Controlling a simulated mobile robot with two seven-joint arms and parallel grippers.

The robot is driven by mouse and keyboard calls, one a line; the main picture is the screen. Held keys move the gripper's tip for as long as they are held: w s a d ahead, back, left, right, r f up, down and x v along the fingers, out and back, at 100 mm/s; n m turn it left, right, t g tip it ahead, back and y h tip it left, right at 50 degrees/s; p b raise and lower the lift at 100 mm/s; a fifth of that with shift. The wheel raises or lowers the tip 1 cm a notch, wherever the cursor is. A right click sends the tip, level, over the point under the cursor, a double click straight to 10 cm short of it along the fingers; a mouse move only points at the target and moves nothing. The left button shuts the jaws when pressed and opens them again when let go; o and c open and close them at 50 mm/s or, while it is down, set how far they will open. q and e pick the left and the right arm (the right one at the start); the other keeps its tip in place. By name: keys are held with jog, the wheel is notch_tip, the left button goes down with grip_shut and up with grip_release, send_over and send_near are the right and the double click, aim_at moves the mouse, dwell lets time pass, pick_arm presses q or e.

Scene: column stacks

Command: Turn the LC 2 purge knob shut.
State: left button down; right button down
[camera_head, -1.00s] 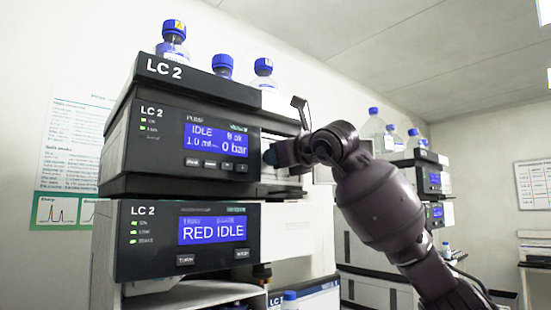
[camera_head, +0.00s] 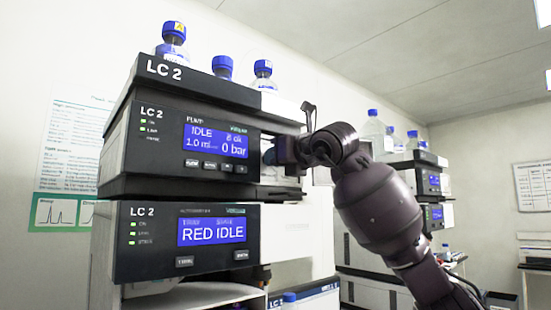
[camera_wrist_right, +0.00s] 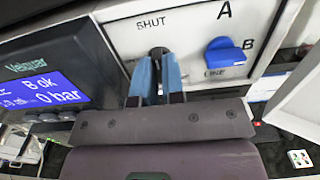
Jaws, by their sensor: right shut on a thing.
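The LC 2 pump module (camera_head: 150,133) is the upper black-fronted unit of the stack. Its purge knob (camera_wrist_right: 157,51), small and dark, is under the word SHUT in the right wrist view, mostly hidden by my fingers. My right gripper (camera_wrist_right: 157,72) is shut on this knob with its two blue fingers. In the head view my right gripper (camera_head: 269,157) reaches the pump's right side from the right, and the knob is hidden there. The pump display (camera_head: 217,140) reads IDLE, B ok and 0 bar. My left gripper is not in view.
A blue selector knob (camera_wrist_right: 228,56) marked A and B sits just right of the purge knob. Below the pump is an LC 2 module (camera_head: 150,240) reading RED IDLE. Blue-capped bottles (camera_head: 174,33) stand on top. Another stack (camera_head: 425,180) stands behind my right arm.

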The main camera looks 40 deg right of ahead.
jog(key=c, duration=1.2)
grip_release()
jog(key=s, duration=0.7)
jog(key=s+d+b, duration=0.1)
jog(key=s, duration=0.2)
jog(key=shift+s, duration=0.4)
